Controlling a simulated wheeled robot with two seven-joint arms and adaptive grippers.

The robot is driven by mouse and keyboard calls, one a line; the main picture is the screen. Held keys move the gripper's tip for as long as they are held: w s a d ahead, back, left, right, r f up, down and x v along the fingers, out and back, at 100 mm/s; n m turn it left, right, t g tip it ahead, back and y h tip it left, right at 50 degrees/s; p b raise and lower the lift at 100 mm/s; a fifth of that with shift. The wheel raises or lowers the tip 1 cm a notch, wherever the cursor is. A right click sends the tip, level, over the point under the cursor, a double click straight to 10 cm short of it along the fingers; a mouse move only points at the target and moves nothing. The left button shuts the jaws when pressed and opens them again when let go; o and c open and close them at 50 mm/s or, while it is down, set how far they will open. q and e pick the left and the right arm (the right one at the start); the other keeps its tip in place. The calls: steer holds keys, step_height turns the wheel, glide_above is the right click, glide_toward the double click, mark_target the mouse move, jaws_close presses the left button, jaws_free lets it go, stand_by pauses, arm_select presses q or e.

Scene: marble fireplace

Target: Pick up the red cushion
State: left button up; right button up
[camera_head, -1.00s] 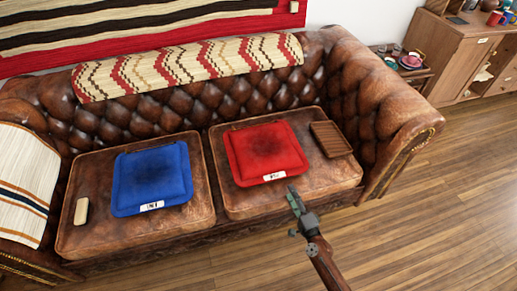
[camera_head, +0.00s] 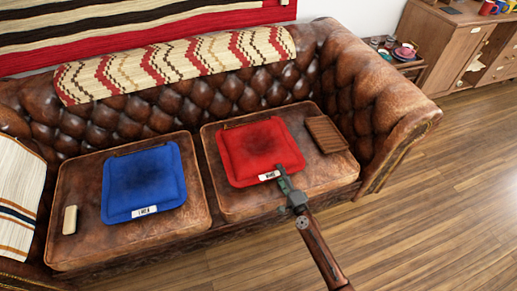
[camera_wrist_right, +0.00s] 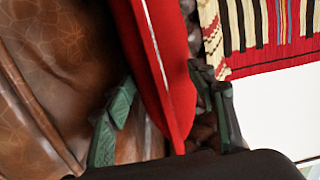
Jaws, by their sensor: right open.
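The red cushion (camera_head: 258,148) lies flat on the right seat of the brown leather sofa, with a small white label on its front edge. My right gripper (camera_head: 283,178) is open at the cushion's front right corner, just beside the label. In the right wrist view the edge of the red cushion (camera_wrist_right: 163,60) shows between the two green-tipped fingers, with no firm grip on it. Whether either finger touches it, I cannot tell. My left gripper is not in view.
A blue cushion (camera_head: 144,182) and a small cream block (camera_head: 70,219) are on the left sofa seat (camera_head: 85,185). A brown slatted tray (camera_head: 326,134) lies right of the red cushion. The sofa's right arm (camera_head: 395,110) rises beyond it. Wooden floor is clear in front.

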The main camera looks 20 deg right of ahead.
steer(key=shift+c, duration=0.4)
jaws_close()
steer(key=shift+d+r, duration=0.1)
stand_by(0.4)
